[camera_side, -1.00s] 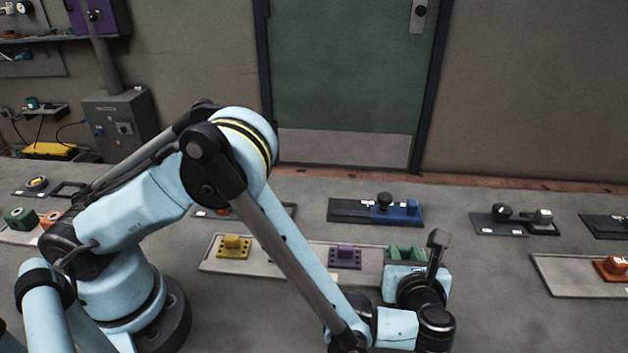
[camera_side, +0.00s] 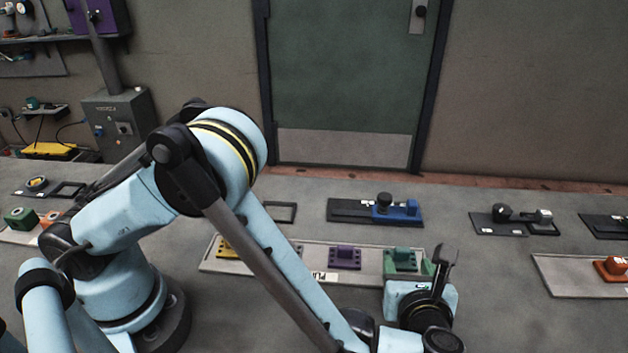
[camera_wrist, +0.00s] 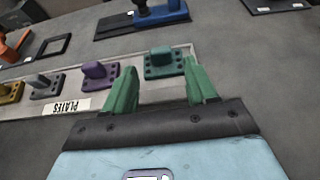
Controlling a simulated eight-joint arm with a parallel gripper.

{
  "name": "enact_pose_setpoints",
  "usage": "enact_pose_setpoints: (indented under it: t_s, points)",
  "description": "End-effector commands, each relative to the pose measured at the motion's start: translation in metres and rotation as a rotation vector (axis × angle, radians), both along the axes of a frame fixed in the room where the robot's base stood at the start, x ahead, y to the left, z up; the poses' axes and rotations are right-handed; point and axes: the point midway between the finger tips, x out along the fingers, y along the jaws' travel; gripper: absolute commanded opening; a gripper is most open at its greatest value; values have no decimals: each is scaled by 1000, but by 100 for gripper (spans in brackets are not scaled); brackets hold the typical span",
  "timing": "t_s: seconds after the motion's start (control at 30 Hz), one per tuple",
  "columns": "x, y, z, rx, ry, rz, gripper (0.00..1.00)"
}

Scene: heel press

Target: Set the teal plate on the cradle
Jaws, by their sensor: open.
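The teal plate (camera_side: 403,257), a flat green-teal piece with holes and a raised block, lies on the far right of a pale tray (camera_side: 295,264). It also shows in the wrist view (camera_wrist: 164,66), beyond and between my fingertips. My gripper (camera_side: 408,270) has two green fingers spread apart and empty; in the wrist view (camera_wrist: 161,75) they point toward the plate from its near side. I cannot tell whether they touch it. I cannot tell for certain which fixture is the cradle; a blue block on a dark base (camera_side: 397,212) stands behind the tray.
The tray also holds a purple plate (camera_side: 345,257), a yellow plate (camera_side: 228,247) and a grey plate (camera_wrist: 46,87), with a PLATES label (camera_wrist: 67,106) on its front. Dark fixtures (camera_side: 515,221) and an orange piece (camera_side: 612,268) stand at right. Bare bench separates them.

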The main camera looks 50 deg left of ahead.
Motion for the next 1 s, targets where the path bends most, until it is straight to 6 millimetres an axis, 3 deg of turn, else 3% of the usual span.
enact_pose_setpoints:
  t_s: [0.3,0.57,0.77,1.0]
  points:
    - [-42,-40,23,-1,1,-3,57]
    - [-52,-49,33,-15,-1,9,57]
    - [-29,-13,53,-199,-17,111,57]
    - [-12,60,81,-603,-93,363,57]
